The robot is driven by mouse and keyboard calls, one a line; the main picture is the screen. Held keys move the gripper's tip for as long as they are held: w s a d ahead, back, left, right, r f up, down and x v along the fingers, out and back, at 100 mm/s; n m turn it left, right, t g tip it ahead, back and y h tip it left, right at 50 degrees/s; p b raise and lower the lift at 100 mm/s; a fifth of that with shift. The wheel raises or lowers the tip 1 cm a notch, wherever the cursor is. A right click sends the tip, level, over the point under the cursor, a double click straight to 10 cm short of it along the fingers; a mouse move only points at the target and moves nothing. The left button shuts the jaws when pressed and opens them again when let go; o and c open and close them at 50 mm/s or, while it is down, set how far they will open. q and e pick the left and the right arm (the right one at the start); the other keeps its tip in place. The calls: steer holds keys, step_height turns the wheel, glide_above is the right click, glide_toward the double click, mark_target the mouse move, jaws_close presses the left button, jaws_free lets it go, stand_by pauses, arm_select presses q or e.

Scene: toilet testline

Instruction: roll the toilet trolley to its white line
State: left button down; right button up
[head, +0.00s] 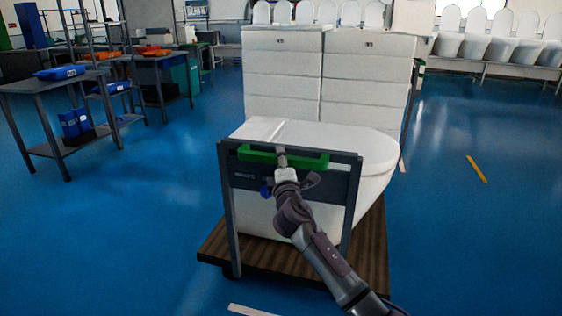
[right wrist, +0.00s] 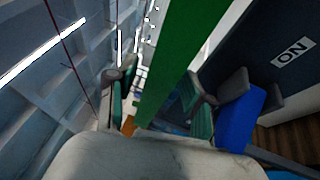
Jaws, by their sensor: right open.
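The toilet trolley has a dark upright frame (head: 228,215), a brown wooden deck (head: 378,245) and a green handle bar (head: 312,160). A white toilet (head: 360,150) lies on it behind the frame. My right gripper (head: 283,162) is at the middle of the green bar, its jaws open. In the right wrist view the green bar (right wrist: 165,75) runs between the open fingers (right wrist: 160,105); I cannot tell whether they touch it. A short white line (head: 250,310) shows on the floor in front of the trolley, cut by the picture's lower edge. My left gripper is not in view.
Stacked white boxes (head: 284,75) stand right behind the toilet. Workbenches with blue and orange bins (head: 60,73) are at the left. More toilets (head: 500,48) line the back right. A yellow floor mark (head: 477,168) lies at the right.

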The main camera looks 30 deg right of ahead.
steer(key=shift+w+d, duration=0.1)
steer(key=shift+w, duration=0.15)
jaws_close()
